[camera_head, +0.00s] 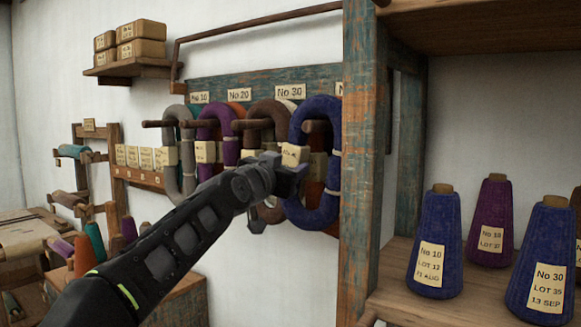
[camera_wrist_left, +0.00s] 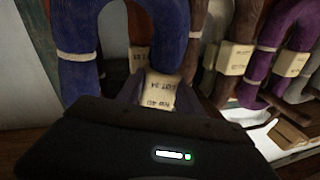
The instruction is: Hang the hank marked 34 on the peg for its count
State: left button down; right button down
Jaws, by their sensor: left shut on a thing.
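The dark blue hank (camera_head: 322,112) hangs as a long loop at the right end of the peg board (camera_head: 265,82), close to the wooden post. My left gripper (camera_head: 288,172) is shut on its paper tag. In the left wrist view the blue hank (camera_wrist_left: 125,50) rises above the jaws, and its tag (camera_wrist_left: 158,92), upside down, reads LOT 34 and seems to read No 40. A brown peg end (camera_head: 317,126) shows inside the loop; I cannot tell whether it passes through. Labels No 10, No 20 and No 30 (camera_head: 290,91) show; a further label is mostly hidden by the post.
Grey (camera_head: 171,150), purple (camera_head: 208,130) and brown (camera_head: 265,108) hanks hang left of the blue one. The post (camera_head: 362,170) stands close on its right. A shelf (camera_head: 400,300) with blue and purple cones is beyond it. A shelf (camera_head: 128,69) with boxes is upper left.

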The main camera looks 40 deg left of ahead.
pick_arm(q)
jog(key=shift+w+a+f, duration=0.1)
jog(key=shift+a+f, duration=0.1)
jog(key=shift+f, duration=0.45)
jog(key=c, duration=1.2)
grip_release()
jog(key=shift+o, duration=1.4)
jog(key=shift+w+a, duration=0.1)
jog(key=shift+a, duration=0.2)
jog(key=shift+o, duration=1.1)
jog(key=shift+d+r, duration=0.2)
